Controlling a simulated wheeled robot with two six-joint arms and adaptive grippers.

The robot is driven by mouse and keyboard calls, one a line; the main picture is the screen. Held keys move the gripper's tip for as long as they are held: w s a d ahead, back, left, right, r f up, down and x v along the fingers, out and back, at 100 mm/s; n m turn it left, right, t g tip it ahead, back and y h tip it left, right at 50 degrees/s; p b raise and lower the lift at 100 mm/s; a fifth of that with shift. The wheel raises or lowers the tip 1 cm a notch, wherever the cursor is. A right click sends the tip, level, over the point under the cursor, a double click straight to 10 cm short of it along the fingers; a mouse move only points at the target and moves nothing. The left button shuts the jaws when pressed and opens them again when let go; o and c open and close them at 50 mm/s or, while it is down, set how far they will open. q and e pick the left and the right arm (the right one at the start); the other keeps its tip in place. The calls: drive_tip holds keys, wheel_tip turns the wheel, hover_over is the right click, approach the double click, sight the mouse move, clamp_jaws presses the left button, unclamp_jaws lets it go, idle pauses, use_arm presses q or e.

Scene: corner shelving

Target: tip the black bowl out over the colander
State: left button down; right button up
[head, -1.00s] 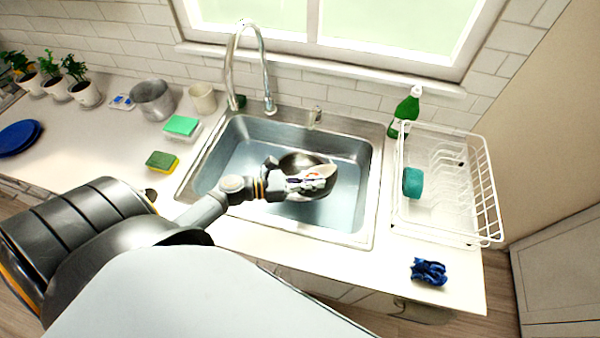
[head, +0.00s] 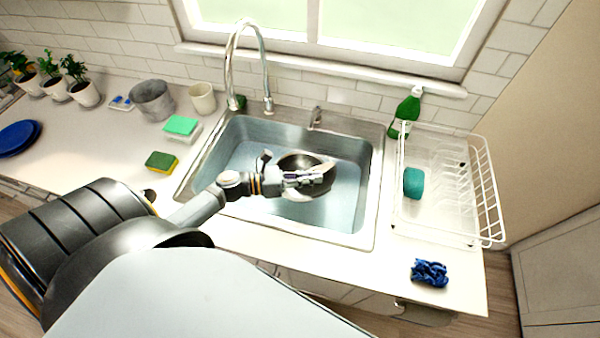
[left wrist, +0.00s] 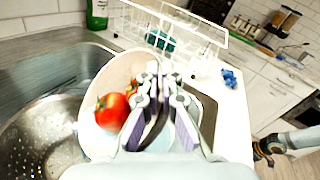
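My left gripper (head: 308,178) is over the sink, and its fingers (left wrist: 160,100) close on the wall of a bowl (left wrist: 92,82). The bowl looks pale in the left wrist view, not clearly black, and is tilted. Red tomatoes (left wrist: 112,110) lie inside it. A perforated steel colander (left wrist: 38,140) is beside and below the bowl in the left wrist view. In the head view the colander (head: 293,160) shows as a dark round shape in the sink, partly hidden by my gripper. My right gripper (left wrist: 264,150) seems to show at the right of the left wrist view, too small to read.
The sink (head: 345,225) has a tall faucet (head: 268,95) behind it. A white dish rack (head: 440,232) with a teal item (head: 413,183) stands right, near a green bottle (head: 405,108). A crumpled blue cloth (head: 429,273) lies in front. Sponges (head: 162,161) are left.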

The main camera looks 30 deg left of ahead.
use_arm(q)
drive_tip(key=shift+w+a+r+n, duration=0.3)
drive_tip(key=shift+a+r+n, duration=0.15)
drive_tip(key=shift+a+n, duration=0.1)
drive_tip(key=shift+a+b, duration=0.1)
drive_tip(key=shift+b, duration=0.25)
drive_tip(key=shift+w+a+r+n+t+h+b, duration=0.2)
drive_tip(key=shift+w+a+r+n+b, duration=0.05)
drive_tip(key=shift+a+n, duration=0.2)
drive_tip(key=shift+w+a+r+n+t+h+b, duration=0.2)
drive_tip(key=shift+a+r+n+b, duration=0.05)
drive_tip(key=shift+a+n, duration=0.15)
drive_tip(key=shift+w+a+r+n, duration=0.1)
drive_tip(key=shift+w+a+n, duration=0.05)
drive_tip(key=shift+n, duration=0.15)
drive_tip(key=shift+a+b, duration=0.15)
drive_tip(key=shift+b, duration=0.2)
